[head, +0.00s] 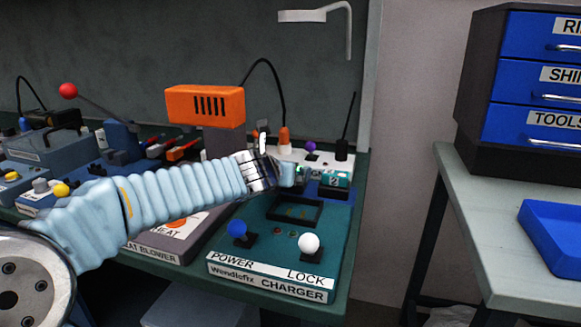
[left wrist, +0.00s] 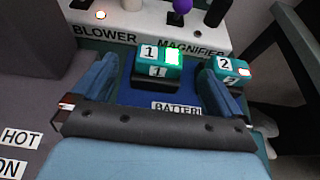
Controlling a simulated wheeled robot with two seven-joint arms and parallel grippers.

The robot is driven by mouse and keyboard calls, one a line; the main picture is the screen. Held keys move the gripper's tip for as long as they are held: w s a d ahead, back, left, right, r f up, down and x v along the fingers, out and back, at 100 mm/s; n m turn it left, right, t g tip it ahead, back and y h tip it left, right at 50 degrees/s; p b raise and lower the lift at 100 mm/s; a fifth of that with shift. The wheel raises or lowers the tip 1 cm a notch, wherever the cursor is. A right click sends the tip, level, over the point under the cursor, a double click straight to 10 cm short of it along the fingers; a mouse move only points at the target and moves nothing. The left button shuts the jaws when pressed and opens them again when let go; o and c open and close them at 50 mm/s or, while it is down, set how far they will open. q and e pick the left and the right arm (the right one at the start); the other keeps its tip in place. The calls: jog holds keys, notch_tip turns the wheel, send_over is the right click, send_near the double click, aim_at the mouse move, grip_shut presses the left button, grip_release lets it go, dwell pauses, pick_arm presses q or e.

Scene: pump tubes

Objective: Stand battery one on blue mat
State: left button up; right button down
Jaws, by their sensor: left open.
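In the head view my left gripper (head: 284,172) largely hides battery one.
The teal charger (head: 275,262) has an empty dark bay (head: 293,210), a blue knob (head: 236,229) and a white knob (head: 309,243). The orange heat blower (head: 205,105) stands behind my arm. A drawer cabinet (head: 525,90) and blue tray (head: 555,240) are at right.

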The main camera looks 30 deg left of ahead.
pick_arm(q)
jog(key=v, duration=0.4)
